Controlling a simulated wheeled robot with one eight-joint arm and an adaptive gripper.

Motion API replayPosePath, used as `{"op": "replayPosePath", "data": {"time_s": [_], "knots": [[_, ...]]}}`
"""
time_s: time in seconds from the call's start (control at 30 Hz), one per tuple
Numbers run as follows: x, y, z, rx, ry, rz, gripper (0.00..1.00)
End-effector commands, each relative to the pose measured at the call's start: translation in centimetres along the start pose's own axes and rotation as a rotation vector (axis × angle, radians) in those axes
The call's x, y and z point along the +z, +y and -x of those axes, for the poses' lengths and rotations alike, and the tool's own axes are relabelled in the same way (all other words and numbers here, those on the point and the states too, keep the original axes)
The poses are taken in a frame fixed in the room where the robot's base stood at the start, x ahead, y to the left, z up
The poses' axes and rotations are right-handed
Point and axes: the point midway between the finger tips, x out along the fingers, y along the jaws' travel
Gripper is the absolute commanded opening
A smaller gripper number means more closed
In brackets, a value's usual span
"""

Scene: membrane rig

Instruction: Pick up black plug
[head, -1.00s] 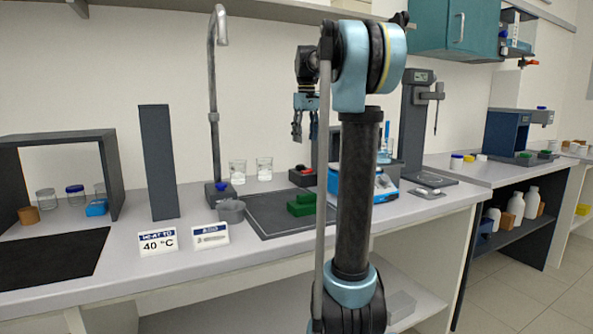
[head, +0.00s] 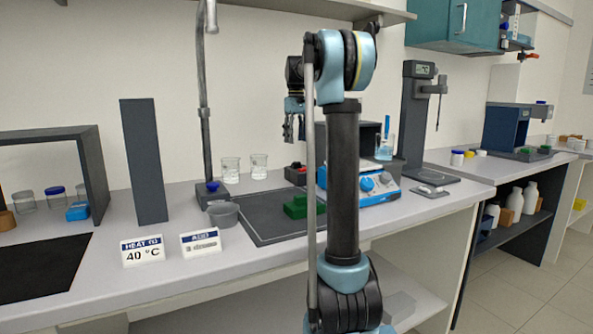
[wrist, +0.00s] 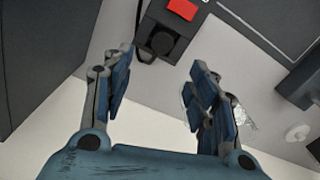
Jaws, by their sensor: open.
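A dark box with a red switch (wrist: 182,9) shows at the top of the wrist view. A round black piece (wrist: 163,41), which looks like the black plug, sits at its near end with a black cord beside it. My gripper (wrist: 162,75) is open and empty, and the black piece lies beyond the gap between its fingertips. In the head view my gripper (head: 294,130) hangs above the back of the bench, over the small box with red on it (head: 296,173). The plug cannot be made out there.
Two glass beakers (head: 245,167) stand left of the box. A green block (head: 302,207) lies on the dark mat (head: 262,228). A blue and white device (head: 378,186) stands to the right, partly behind my arm.

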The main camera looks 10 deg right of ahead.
Motion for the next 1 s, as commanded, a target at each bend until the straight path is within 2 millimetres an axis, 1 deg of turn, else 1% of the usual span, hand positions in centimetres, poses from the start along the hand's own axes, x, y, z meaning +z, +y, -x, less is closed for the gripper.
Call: {"op": "replayPosePath", "data": {"time_s": [0.03, 0.2, 0.3, 0.47, 0.8, 0.9, 1.0], "knots": [[0.0, 0.0, -1.0, 0.0, 0.0, 0.001, 0.53], [0.0, -0.1, -3.4, 0.0, 0.0, 0.001, 0.53], [0.0, -0.1, -4.3, 0.0, 0.0, 0.001, 0.53], [0.1, -0.1, -5.0, 0.0, 0.0, 0.001, 0.53], [0.5, -0.1, -9.1, 0.0, 0.0, 0.0, 0.53], [0.5, -0.1, -9.7, 0.0, 0.0, 0.0, 0.53], [0.5, -0.1, -9.9, 0.0, 0.0, 0.0, 0.53]]}}
